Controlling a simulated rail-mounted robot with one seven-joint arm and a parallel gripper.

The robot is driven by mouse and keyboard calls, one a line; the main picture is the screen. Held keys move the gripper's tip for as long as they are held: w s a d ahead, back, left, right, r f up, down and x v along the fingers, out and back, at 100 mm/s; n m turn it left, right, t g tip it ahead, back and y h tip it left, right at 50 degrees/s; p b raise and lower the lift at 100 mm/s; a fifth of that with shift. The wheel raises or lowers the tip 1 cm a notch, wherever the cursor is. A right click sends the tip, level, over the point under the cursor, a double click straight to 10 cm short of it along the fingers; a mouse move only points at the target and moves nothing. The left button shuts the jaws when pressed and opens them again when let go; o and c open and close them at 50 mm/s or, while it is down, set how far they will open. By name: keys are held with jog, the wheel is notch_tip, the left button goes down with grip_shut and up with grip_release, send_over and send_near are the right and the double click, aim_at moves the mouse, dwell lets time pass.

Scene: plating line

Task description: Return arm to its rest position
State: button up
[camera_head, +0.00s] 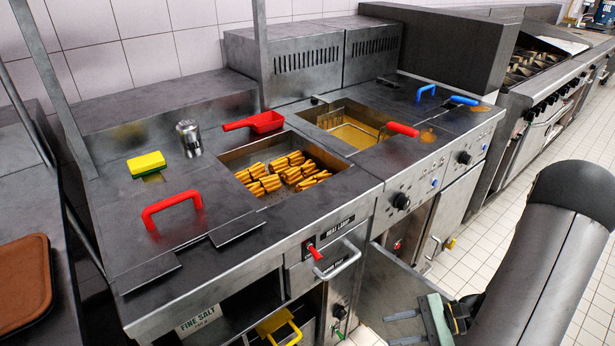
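My gripper (390,329) is at the bottom of the view, right of centre. Its two pale fingers point left and stand apart, with nothing seen between them. It is in front of a grey panel (378,289) that looks like an open cabinet door below the fryer. I cannot tell whether it touches that panel. My arm comes in from the right, over the tiled floor.
The counter holds a basin of fries (285,176), a fryer (352,130) with a red-handled basket, a red scoop (263,122), a shaker (189,138) and a yellow sponge (147,163). A yellow-handled bin (279,327) is below. The floor (520,222) at right is clear.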

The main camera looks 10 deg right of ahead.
jog(key=s+a+r+n+h+p, duration=0.2)
jog(key=a+r+n+h, duration=0.1)
jog(key=r, duration=0.5)
jog(key=s+a+r+n+h+p, duration=0.1)
jog(key=a+r+n+h+p, duration=0.2)
jog(key=r+n+h, duration=0.3)
jog(key=s+a+r+n+g+h+p, duration=0.1)
jog(key=s+a+r+n+h+p, duration=0.1)
jog(key=r+n, duration=0.4)
notch_tip(320, 180, up, 4)
jog(key=shift+s+a+f+h+p, duration=0.1)
jog(key=shift+s+a+h+p, duration=0.35)
jog(key=shift+a+h, duration=0.7)
jog(key=shift+w+d, duration=0.1)
jog(key=shift+w, duration=0.05)
